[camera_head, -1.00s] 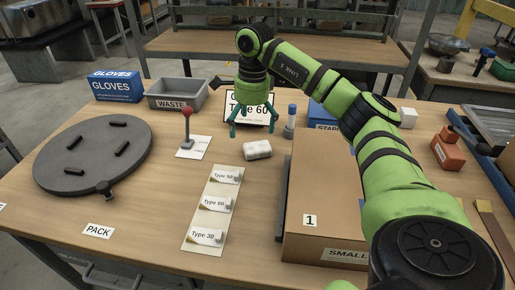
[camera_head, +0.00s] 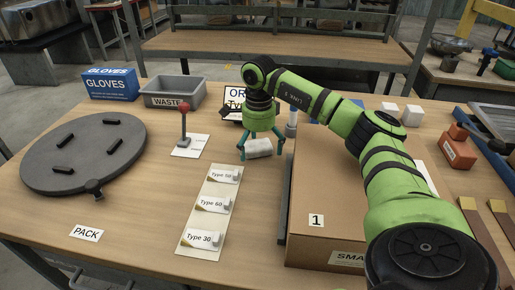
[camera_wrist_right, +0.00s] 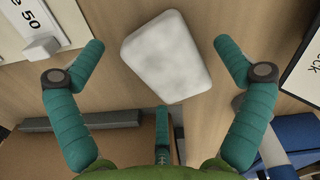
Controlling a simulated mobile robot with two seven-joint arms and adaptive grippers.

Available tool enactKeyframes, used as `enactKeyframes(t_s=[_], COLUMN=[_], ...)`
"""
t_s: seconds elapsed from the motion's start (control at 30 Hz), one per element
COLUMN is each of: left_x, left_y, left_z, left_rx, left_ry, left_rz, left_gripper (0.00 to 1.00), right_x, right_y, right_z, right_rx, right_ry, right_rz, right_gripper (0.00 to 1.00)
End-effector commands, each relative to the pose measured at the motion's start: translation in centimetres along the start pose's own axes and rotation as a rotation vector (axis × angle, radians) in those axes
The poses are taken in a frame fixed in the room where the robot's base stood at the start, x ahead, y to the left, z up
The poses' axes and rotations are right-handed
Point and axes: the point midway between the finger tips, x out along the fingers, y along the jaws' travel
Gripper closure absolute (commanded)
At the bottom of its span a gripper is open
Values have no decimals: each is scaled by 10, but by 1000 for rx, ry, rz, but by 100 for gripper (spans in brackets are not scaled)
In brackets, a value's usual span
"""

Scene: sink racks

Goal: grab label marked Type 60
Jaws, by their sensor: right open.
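The Type 60 label (camera_head: 213,204) is the middle one of three on a pale strip (camera_head: 195,246) on the table. The Type 50 label (camera_head: 223,175) is above it and the Type 30 label (camera_head: 202,239) below. My right gripper (camera_head: 261,151) is open, fingers down, behind and right of the strip. It is over a white block (camera_head: 259,147), which lies between its spread fingers in the right wrist view (camera_wrist_right: 166,57). I cannot tell whether the fingers touch it. The Type 50 label's corner shows at upper left there (camera_wrist_right: 25,22). My left gripper is not in view.
A cardboard box (camera_head: 325,185) stands close to the right of my gripper. An order card (camera_head: 231,108) is partly hidden behind the gripper. A red-knobbed lever (camera_head: 184,125) and a grey round plate (camera_head: 85,155) are left. The table front is mostly clear.

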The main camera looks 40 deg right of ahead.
Motion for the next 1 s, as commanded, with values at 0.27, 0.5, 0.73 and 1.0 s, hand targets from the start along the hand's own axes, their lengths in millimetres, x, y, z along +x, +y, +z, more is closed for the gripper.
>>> enactKeyframes(t_s=[0.27, 0.5, 0.73, 1.0], left_x=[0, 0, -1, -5], left_y=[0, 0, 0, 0], left_z=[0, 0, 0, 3], left_rx=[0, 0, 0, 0], left_ry=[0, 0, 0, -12], left_rz=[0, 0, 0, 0], left_gripper=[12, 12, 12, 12], right_x=[0, 0, -13, -68], right_y=[0, 0, 0, -1], right_z=[0, 0, 1, 1], right_rx=[0, 0, 0, -1], right_ry=[0, 1, -1, -2], right_rz=[0, 1, 0, -3], right_gripper=[52, 53, 53, 53])
